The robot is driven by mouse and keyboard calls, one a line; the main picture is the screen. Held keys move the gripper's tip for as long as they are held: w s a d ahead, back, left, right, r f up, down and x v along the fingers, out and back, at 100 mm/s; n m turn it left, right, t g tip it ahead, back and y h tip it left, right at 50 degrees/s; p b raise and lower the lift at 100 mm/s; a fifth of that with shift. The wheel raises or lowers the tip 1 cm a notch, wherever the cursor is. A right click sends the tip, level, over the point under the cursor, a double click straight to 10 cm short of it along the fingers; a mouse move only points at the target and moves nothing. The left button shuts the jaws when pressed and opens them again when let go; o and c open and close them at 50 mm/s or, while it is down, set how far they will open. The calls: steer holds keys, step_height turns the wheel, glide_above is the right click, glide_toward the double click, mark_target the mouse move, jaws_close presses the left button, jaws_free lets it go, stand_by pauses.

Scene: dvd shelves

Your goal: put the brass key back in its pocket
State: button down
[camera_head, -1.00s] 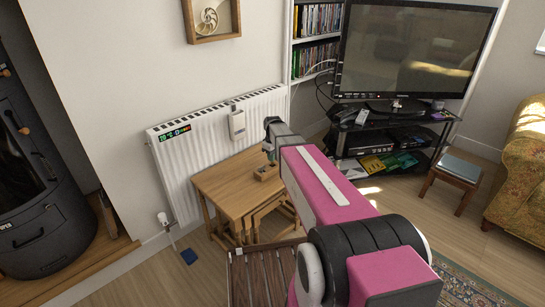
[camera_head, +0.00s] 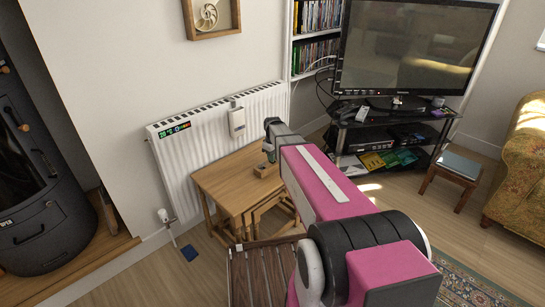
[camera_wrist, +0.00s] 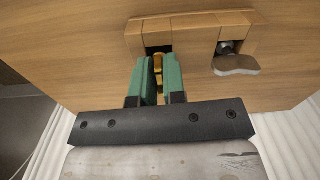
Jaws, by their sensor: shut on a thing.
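A small wooden block (camera_wrist: 192,22) with two dark pockets sits on the wooden table; it also shows in the head view (camera_head: 266,170). My gripper (camera_wrist: 157,75) has green fingers shut on the brass key (camera_wrist: 158,66), which shows as a thin gold strip between them. The fingers and key are right at the block's left pocket (camera_wrist: 155,48). The key's far end meets the dark opening, and I cannot tell how deep it is. A silver key (camera_wrist: 236,64) sits in the right pocket with its flat head sticking out.
The wooden table (camera_head: 225,184) stands against a white radiator (camera_head: 190,160), and its top around the block is bare. A slatted wooden piece (camera_head: 262,275) is in front of it. The television stand (camera_head: 385,145) is to the right.

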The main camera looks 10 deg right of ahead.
steer(key=shift+f, duration=0.4)
steer(key=c, duration=1.1)
jaws_free()
steer(key=shift+r, duration=0.1)
step_height(320, 180, up, 11)
steer(key=shift+f, duration=0.15)
steer(key=shift+s, duration=0.1)
